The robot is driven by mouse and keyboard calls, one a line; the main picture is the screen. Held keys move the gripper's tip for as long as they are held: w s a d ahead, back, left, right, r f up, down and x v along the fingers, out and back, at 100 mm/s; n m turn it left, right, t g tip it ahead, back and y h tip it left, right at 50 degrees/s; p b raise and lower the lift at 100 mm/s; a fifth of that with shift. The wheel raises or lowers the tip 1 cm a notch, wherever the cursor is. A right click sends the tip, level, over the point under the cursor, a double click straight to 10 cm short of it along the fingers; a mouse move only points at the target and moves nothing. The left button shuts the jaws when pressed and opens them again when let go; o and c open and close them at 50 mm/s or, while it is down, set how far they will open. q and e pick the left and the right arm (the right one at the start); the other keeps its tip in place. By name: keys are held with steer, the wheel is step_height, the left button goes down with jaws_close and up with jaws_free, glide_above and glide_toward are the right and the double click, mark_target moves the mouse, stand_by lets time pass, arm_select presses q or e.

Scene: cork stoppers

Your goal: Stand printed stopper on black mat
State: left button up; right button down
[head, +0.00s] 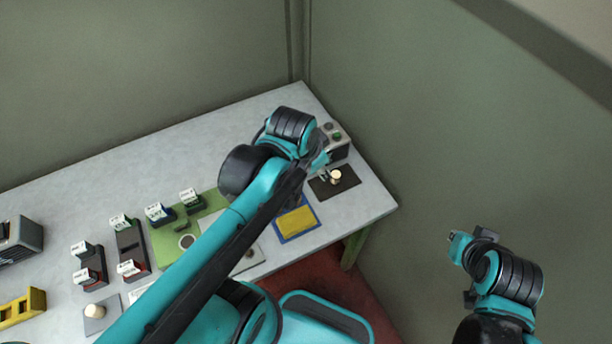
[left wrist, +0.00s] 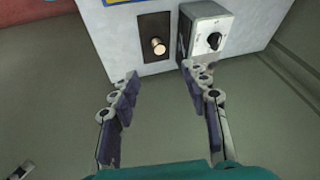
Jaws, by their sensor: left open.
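The black mat (head: 349,181) lies at the right end of the table, and it also shows in the left wrist view (left wrist: 154,22). A pale cork stopper (head: 336,176) is on it and appears to stand upright; it shows in the left wrist view too (left wrist: 158,46). Any print on it is too small to make out. My left gripper (left wrist: 160,76) is open and empty, its fingers apart and clear of the stopper. In the head view it is beside the mat, partly hidden by my arm. My right gripper (head: 455,246) is off the table to the right.
A grey control box (head: 338,143) with a knob stands close behind the mat. A blue-edged yellow pad (head: 296,221) lies left of the mat. Another pale stopper (head: 95,311) sits on a grey pad at front left. Several labelled holders and a green board (head: 166,243) stand mid-table.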

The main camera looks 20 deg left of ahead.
arm_select(q)
steer(key=s+n, duration=0.1)
steer(key=n, duration=0.1)
steer(key=s+n+t, duration=0.1)
steer(key=s+n, duration=0.1)
steer(key=s+n+t, duration=0.1)
steer(key=n, duration=0.1)
steer(key=shift+s+a+f, duration=0.25)
steer(key=shift+a+f, duration=0.05)
